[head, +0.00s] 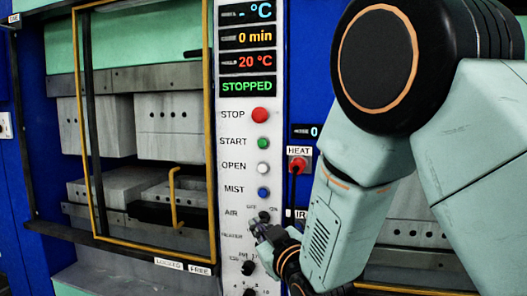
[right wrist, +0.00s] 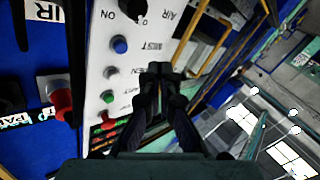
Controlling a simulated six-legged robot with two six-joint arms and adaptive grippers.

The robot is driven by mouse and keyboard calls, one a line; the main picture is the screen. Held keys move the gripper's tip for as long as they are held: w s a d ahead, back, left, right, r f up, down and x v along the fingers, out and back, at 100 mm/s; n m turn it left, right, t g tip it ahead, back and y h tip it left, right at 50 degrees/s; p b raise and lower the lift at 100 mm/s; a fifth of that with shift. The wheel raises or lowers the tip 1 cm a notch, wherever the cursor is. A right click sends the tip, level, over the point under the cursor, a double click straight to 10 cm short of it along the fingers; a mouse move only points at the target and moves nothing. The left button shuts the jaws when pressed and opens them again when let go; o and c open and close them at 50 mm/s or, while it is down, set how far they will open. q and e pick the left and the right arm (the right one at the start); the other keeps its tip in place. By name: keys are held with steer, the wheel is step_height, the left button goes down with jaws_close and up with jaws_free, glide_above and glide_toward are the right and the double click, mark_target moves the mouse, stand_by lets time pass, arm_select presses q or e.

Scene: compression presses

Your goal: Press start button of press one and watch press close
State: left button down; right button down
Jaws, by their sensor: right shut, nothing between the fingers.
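The press one control panel (head: 235,190) is a white vertical strip. Its green START button (head: 263,143) sits below the red STOP button (head: 260,115). The display (head: 248,86) reads STOPPED in green. Press one stands open, with a gap between its upper blocks (head: 168,125) and lower blocks (head: 115,186). My right gripper (head: 265,232) is shut and empty, in front of the panel by the AIR knob, well below START. In the right wrist view its fingertips (right wrist: 161,72) lie beside the button row, apart from the green button (right wrist: 108,96). My left gripper is out of view.
The white OPEN button (head: 263,169) and blue MIST button (head: 263,193) lie between START and my gripper. A yellow guard frame (head: 210,120) borders the panel on the left. A red HEAT switch (head: 298,165) is on the right. My right arm covers much of the right side.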

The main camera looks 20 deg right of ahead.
mark_target(261, 148)
step_height(261, 148, up, 16)
steer(key=a+n+t+y+p, duration=0.1)
steer(key=n+t+p, duration=0.1)
steer(key=t, duration=0.1)
steer(key=shift+w+a+y, duration=0.2)
steer(key=shift+a+y, duration=0.1)
steer(key=shift+a, duration=0.1)
steer(key=shift+w+a+f, duration=0.1)
steer(key=shift+w+a, duration=0.05)
steer(key=w+d, duration=0.1)
steer(key=w, duration=0.1)
steer(key=w+d, duration=0.2)
steer(key=w+d+p, duration=0.1)
steer(key=w+d, duration=0.1)
steer(key=w, duration=0.1)
steer(key=shift+d, duration=0.1)
steer(key=shift+a, duration=0.2)
